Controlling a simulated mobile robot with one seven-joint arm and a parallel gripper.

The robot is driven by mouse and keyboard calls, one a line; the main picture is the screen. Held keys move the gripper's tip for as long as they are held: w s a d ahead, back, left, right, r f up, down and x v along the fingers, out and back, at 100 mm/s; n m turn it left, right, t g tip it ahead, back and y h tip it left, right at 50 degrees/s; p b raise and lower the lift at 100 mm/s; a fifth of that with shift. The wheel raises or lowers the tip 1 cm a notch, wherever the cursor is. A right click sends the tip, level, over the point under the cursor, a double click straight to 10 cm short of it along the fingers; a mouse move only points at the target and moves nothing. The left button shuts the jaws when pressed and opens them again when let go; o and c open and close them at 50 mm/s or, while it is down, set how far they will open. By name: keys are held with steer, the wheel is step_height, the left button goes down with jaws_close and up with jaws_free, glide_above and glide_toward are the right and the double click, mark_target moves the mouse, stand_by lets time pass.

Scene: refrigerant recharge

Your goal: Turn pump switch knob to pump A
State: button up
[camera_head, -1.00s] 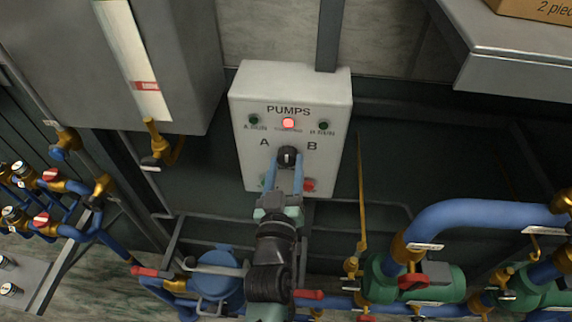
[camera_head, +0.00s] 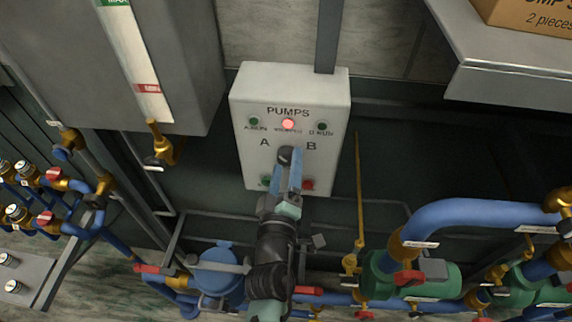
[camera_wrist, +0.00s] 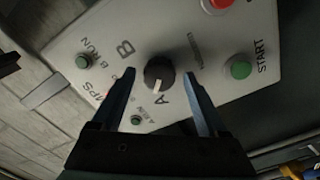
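The black pump switch knob (camera_head: 286,154) is on the white PUMPS panel (camera_head: 243,100), between the letters A and B. In the wrist view the knob (camera_wrist: 159,73) shows a white pointer mark directed toward the letter A. My gripper (camera_head: 290,168) is in front of the panel at the knob. In the wrist view my gripper (camera_wrist: 159,71) is open, with one finger on each side of the knob and a visible gap on both sides. The fingers partly cover the knob's lower part in the head view.
A red lamp (camera_head: 288,125) is lit between dark A RUN (camera_head: 254,121) and B RUN lamps (camera_head: 322,127). A green START button (camera_wrist: 238,67) and a red button (camera_wrist: 216,3) sit below the knob. Pipes and valves lie below; a grey shelf (camera_head: 510,80) juts out at upper right.

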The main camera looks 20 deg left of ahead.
steer(key=v, duration=0.7)
steer(key=shift+b, duration=0.35)
stand_by(0.5)
